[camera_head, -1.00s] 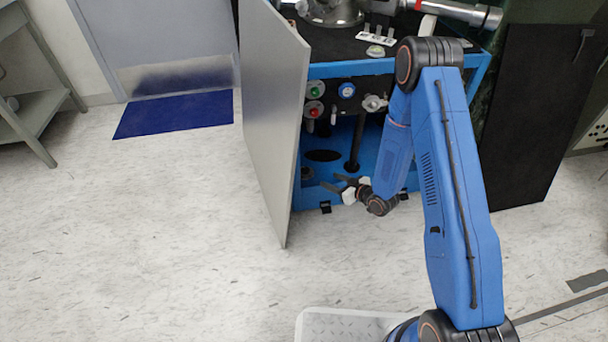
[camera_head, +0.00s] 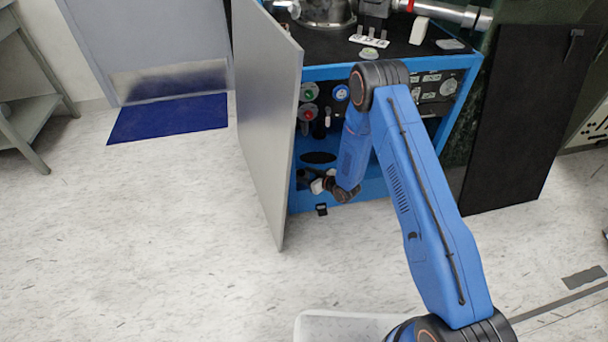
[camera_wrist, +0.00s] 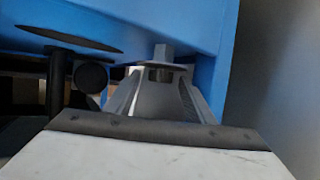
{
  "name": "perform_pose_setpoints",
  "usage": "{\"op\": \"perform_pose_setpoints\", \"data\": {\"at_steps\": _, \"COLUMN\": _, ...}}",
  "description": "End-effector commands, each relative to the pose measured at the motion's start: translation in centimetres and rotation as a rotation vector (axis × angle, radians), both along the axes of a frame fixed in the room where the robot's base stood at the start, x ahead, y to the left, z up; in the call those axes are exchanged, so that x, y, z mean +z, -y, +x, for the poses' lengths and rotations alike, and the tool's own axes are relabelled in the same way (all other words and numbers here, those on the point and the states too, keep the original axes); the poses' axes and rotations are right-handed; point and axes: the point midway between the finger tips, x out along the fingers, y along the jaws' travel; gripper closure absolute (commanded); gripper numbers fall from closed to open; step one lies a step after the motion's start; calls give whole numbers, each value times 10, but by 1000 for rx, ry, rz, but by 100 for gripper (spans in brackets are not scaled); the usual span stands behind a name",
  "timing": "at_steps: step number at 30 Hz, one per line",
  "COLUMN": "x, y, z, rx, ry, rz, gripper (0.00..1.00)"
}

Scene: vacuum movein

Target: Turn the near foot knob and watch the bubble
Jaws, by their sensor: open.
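My gripper (camera_head: 306,178) is low inside the open blue cabinet, near its left front corner. In the wrist view the two grey tapered fingers (camera_wrist: 160,100) are open, one on each side of a dark round knob (camera_wrist: 160,74) with a flange and a short grey stem above it. I cannot tell whether the fingers touch the knob. In the head view my gripper and arm hide this spot. A small round, greenish bubble level (camera_head: 370,54) lies on the cabinet's black top; its bubble is too small to read.
The grey cabinet door (camera_head: 268,125) stands open just left of my gripper. A black panel (camera_head: 530,115) leans at the right. A blue mat (camera_head: 168,118) lies on the floor, which is mostly clear.

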Motion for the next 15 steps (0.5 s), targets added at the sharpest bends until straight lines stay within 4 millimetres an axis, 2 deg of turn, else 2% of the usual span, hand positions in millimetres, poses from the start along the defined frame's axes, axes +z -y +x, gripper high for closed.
{"op": "perform_pose_setpoints", "data": {"at_steps": 11, "x": -2, "y": -4, "z": 3, "rx": 0, "ry": -1, "rz": -1, "gripper": 51}}
{"op": "perform_pose_setpoints", "data": {"at_steps": 15, "x": -2, "y": -4, "z": 3, "rx": 0, "ry": 0, "rz": 0, "gripper": 82}}
